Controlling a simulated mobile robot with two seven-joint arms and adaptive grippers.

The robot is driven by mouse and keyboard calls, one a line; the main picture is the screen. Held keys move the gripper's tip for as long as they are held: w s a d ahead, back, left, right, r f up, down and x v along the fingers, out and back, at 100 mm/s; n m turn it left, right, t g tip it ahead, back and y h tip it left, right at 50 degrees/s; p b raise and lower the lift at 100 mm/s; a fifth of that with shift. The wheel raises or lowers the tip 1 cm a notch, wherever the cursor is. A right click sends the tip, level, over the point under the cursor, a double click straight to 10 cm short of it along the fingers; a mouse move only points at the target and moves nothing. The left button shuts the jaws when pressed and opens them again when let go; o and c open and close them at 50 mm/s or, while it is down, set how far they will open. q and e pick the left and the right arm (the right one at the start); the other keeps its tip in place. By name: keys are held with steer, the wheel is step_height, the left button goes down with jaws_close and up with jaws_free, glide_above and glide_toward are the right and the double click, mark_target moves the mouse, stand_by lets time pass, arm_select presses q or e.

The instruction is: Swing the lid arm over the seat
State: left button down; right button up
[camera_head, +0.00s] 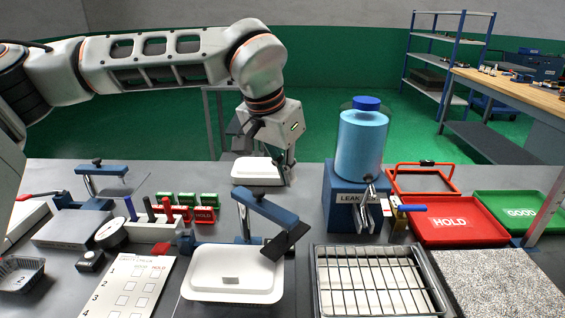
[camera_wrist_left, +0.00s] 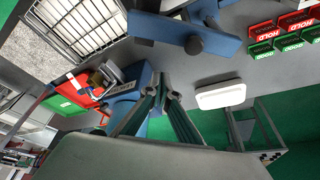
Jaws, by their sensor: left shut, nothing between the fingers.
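The blue lid arm (camera_head: 268,208) has a black knob on top and a tilted dark plate (camera_head: 288,241) at its end. Its post stands behind a white-lidded tray (camera_head: 212,262), which covers the seat. The arm points right and toward the front, and its plate appears at the tray's right rear corner. I cannot tell whether they touch. In the left wrist view the blue arm (camera_wrist_left: 165,27) shows at the top. My left gripper (camera_head: 289,182) is shut and empty, low behind the lid arm, just right of a second white tray (camera_head: 257,171). My right gripper is out of view.
A blue leak tester (camera_head: 343,190) with a cyan tank stands right of the lid arm. A wire rack (camera_head: 375,280) lies in front of it. Red HOLD (camera_head: 455,225) and green GOOD trays sit right. HOLD markers and another blue arm (camera_head: 105,171) are left.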

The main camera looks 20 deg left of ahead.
mark_target(262, 202)
arm_select(q)
steer(key=s+f, duration=0.1)
steer(key=s+a+f, duration=0.1)
steer(key=f, duration=0.1)
steer(key=shift+s+f, duration=0.15)
steer(key=shift+s, duration=0.1)
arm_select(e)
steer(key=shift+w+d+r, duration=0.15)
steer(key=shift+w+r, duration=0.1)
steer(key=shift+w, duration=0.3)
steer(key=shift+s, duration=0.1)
